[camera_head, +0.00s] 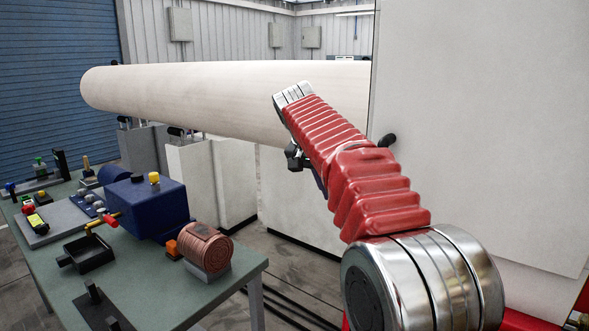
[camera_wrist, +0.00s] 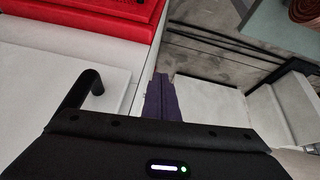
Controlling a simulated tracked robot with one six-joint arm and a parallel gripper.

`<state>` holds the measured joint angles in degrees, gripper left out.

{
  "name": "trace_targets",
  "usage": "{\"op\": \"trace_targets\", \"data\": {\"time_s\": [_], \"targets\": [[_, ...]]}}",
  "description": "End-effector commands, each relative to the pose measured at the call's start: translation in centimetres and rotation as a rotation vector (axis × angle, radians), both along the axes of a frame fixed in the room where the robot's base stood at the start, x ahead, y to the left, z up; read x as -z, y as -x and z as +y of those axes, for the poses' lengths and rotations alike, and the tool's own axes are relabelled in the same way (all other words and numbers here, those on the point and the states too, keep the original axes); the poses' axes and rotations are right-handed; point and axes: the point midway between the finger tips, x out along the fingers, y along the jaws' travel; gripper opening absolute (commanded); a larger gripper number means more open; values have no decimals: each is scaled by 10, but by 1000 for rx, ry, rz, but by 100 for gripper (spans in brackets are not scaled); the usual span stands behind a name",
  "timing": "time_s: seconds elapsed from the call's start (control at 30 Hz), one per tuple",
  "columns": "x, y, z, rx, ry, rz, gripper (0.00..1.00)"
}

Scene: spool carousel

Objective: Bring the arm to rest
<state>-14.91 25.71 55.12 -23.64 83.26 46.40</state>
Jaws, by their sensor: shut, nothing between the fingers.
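My gripper shows in the wrist view (camera_wrist: 163,85), where its dark purple fingers are together with nothing between them. Below the fingers are pale box tops and a strip of grey floor. In the head view my red-sleeved arm reaches up and away from the lower right. The gripper there is mostly hidden behind the arm, and only a dark part of it shows at the arm's left side. It is apart from the table and the things on it.
A green table (camera_head: 147,294) at the left bears a copper-coloured spool (camera_head: 207,250), a blue box (camera_head: 148,205) and several small tools. A long pale cylinder (camera_head: 190,95) runs behind my arm. A large white panel (camera_head: 490,120) stands close at the right.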

Motion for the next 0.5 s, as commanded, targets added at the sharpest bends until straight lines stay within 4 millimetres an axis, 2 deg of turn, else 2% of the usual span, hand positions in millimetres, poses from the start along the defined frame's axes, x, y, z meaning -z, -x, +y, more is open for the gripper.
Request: {"op": "trace_targets", "data": {"time_s": [0.27, 0.5], "targets": [[27, 41, -6, -227, 2, 81, 0], [50, 87, -14, -390, -7, 121, 0]]}}
